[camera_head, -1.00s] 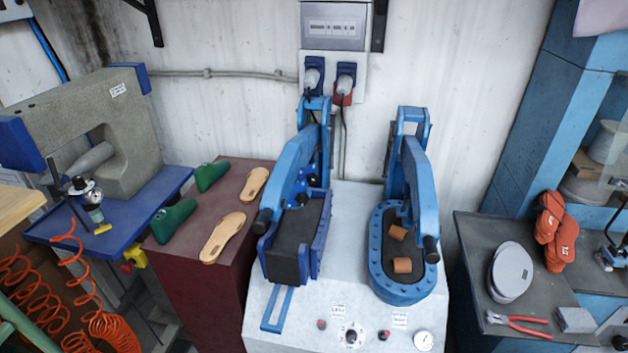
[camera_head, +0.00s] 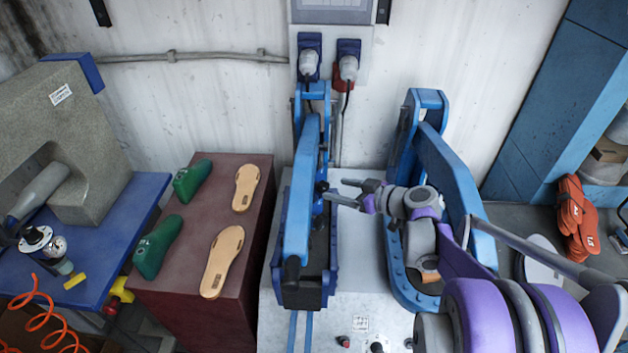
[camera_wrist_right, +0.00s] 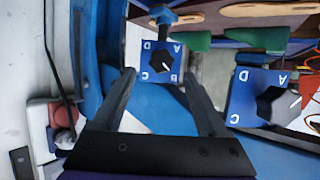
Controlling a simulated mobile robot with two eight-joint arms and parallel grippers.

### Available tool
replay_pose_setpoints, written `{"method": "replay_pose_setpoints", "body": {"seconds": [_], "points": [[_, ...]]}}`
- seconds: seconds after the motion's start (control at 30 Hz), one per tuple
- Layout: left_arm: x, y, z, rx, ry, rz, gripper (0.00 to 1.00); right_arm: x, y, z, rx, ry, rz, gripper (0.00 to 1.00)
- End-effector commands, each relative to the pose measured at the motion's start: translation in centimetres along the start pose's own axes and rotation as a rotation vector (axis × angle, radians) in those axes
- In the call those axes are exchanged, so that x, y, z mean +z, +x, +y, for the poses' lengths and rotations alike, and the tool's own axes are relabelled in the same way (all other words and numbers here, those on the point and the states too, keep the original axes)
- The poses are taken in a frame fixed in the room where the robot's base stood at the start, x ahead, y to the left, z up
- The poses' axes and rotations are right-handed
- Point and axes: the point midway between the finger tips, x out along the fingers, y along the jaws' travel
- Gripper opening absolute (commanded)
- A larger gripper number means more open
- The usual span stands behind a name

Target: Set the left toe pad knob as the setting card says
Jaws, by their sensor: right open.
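In the right wrist view, a black knob (camera_wrist_right: 162,63) sits on a blue plate lettered A, B, C and D. Its white mark points to the lower right, toward B. I cannot tell which is the left toe pad knob. My right gripper (camera_wrist_right: 160,80) is open, its fingers on either side of the first knob's plate, apart from the knob. In the head view, my right gripper (camera_head: 337,190) reaches the left press (camera_head: 300,215). My left gripper is not in view.
The right press (camera_head: 455,175) stands behind my right arm. Small white labels (camera_head: 360,323) on the console are unreadable. Two insoles (camera_head: 222,262) and two green lasts (camera_head: 158,247) lie on the dark red cabinet (camera_head: 200,320). Orange hose hangs at lower left.

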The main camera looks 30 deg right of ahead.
Motion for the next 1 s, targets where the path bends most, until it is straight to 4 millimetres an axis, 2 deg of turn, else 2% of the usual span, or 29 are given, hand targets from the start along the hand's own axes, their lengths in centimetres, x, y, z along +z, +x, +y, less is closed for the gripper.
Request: {"method": "replay_pose_setpoints", "body": {"seconds": [0.1, 0.3, 0.5, 0.73, 1.0], "points": [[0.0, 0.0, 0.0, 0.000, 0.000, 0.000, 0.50, 0.0, 2.1, -0.1, -0.004, -0.001, 0.000, 0.76], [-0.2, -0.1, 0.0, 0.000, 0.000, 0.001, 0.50, 0.0, 5.0, -0.2, -0.004, 0.000, -0.002, 0.76], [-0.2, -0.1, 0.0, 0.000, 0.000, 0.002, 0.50, 0.0, 6.2, -0.2, -0.002, 0.000, -0.002, 0.76], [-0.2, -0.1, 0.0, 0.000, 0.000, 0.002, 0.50, 0.0, 6.2, -0.2, -0.001, 0.001, -0.002, 0.76], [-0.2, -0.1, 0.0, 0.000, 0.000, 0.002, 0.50, 0.0, 6.2, -0.1, -0.001, 0.001, -0.002, 0.27]]}}
